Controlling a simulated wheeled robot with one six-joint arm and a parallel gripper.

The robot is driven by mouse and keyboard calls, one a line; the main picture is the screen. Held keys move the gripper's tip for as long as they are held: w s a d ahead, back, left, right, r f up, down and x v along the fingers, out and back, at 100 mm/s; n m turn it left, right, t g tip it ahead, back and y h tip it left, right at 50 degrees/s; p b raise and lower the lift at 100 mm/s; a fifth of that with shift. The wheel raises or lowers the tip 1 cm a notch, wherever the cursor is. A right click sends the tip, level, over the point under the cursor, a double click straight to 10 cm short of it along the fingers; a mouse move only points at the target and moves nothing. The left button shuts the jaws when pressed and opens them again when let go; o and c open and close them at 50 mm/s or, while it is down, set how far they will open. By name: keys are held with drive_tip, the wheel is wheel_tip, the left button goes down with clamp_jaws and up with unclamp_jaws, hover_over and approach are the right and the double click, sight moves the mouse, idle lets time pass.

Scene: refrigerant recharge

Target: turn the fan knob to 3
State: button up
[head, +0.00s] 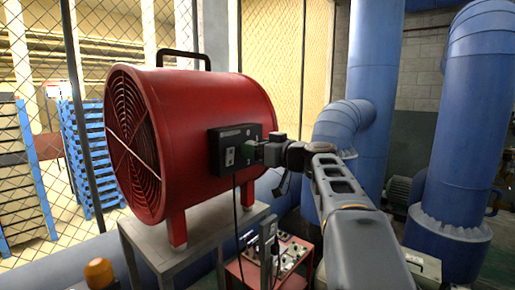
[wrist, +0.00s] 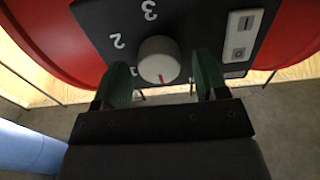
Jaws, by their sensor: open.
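The red drum fan (head: 215,105) stands on a grey stand, with a black control box (head: 222,155) on its side. In the wrist view, the white round knob (wrist: 158,58) sits on the black panel (wrist: 190,22). Its red mark is at the knob's lower edge in the picture, pointing away from the printed 3 (wrist: 149,10) above and the 2 (wrist: 118,41) at upper left. My gripper (wrist: 164,68) is open, its green fingers on either side of the knob with visible gaps. In the head view, my gripper (head: 258,153) is at the box, hiding the knob.
A light switch plate (wrist: 241,36) is on the panel to the knob's right. A red cart (head: 245,272) with controls stands below the box. Large blue pipes (head: 362,70) rise at the right. An orange beacon (head: 99,273) is at lower left.

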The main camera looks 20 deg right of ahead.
drive_tip(key=c, duration=0.9)
